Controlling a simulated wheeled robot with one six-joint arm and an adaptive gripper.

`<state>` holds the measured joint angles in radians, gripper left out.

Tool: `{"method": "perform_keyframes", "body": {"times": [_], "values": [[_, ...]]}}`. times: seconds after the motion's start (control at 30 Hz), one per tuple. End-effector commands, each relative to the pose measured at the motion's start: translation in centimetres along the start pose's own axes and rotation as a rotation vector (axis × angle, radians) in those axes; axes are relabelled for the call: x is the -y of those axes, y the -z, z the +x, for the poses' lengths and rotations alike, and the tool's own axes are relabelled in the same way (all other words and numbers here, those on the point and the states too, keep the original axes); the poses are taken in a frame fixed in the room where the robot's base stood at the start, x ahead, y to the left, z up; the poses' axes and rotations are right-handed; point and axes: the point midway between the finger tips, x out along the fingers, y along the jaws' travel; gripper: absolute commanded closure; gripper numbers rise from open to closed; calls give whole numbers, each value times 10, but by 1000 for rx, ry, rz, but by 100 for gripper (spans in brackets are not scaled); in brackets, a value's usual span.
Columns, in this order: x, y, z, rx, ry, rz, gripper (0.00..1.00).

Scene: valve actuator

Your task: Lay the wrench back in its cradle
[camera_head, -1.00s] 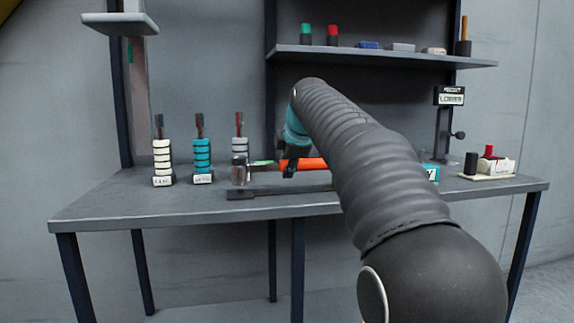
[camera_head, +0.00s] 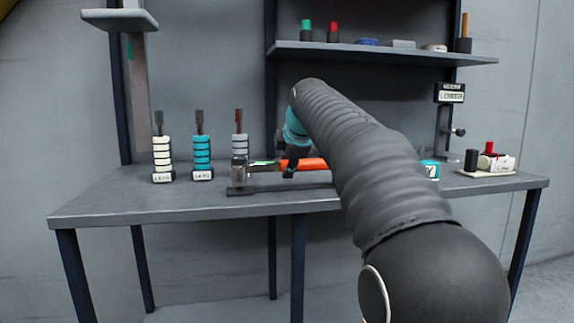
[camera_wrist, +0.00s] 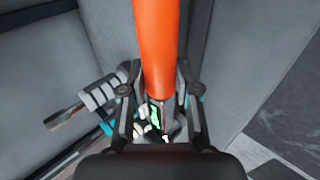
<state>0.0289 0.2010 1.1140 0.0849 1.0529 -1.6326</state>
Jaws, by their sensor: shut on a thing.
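The wrench has an orange handle (camera_head: 308,164) and a grey metal head (camera_head: 238,172). It lies roughly level across the picture in the head view, head to the left. My gripper (camera_head: 290,160) is shut on the wrench; my arm hides the handle's right end. In the wrist view, the orange handle (camera_wrist: 157,45) runs up from between the fingers of my gripper (camera_wrist: 160,110). A small green patch shows on the wrench between them. A long dark bar (camera_head: 270,190), which looks like the cradle, lies on the bench just below the wrench. I cannot tell whether they touch.
Three ringed posts, white (camera_head: 162,158), teal (camera_head: 202,158) and grey (camera_head: 240,145), stand on the bench (camera_head: 120,200) at left. A shelf (camera_head: 400,58) holds small items above. A labelled stand (camera_head: 449,93) and a tray (camera_head: 488,173) are at right.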

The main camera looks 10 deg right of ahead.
Motion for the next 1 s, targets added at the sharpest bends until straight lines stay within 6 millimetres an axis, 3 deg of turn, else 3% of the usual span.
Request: {"method": "perform_keyframes", "body": {"times": [0.63,0.67,0.77,1.0], "values": [[8,0,8,0,-4,0,100],[8,0,8,0,-4,0,64],[8,0,8,0,-4,0,40],[10,-1,10,0,2,0,40]]}}
